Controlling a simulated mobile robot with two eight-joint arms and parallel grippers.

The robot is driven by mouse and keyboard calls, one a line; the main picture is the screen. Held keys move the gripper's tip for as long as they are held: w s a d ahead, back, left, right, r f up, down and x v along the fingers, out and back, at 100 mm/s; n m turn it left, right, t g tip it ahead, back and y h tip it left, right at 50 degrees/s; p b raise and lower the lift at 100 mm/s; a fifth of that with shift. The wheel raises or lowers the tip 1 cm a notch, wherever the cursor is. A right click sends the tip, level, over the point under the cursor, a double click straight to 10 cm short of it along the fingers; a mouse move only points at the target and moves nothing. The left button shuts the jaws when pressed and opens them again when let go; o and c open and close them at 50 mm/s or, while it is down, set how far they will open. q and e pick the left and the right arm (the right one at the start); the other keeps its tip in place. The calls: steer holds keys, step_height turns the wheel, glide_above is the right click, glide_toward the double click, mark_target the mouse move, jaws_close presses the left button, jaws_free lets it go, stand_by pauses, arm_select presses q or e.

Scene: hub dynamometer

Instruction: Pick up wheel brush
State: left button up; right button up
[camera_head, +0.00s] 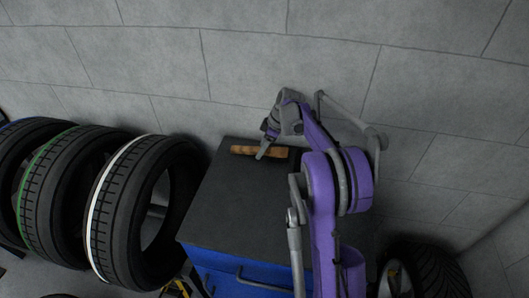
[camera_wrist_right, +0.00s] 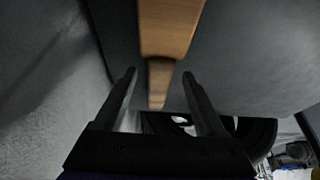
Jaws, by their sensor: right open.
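The wheel brush (camera_head: 243,150) lies on the dark top of a blue cabinet, near its back edge; its wooden part shows in the head view. My right gripper (camera_head: 264,148) is over the brush, and its finger covers part of it. In the right wrist view the wooden brush (camera_wrist_right: 170,25) comes down from the top edge, and its narrower end lies between the two open fingers (camera_wrist_right: 159,76) as seen from there. I cannot tell whether the fingers touch it. Bristles do not show clearly. My left gripper is not in view.
The blue cabinet (camera_head: 215,218) has a dark top, clear apart from the brush, and a drawer handle in front. Several upright tires (camera_head: 120,215) stand close on its left. Another tire (camera_head: 440,270) is at the lower right. A grey wall (camera_head: 150,60) stands behind.

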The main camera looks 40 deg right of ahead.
steer(key=shift+w+a+f, duration=0.15)
steer(key=shift+w+f, duration=0.1)
steer(key=shift+f, duration=0.4)
jaws_close()
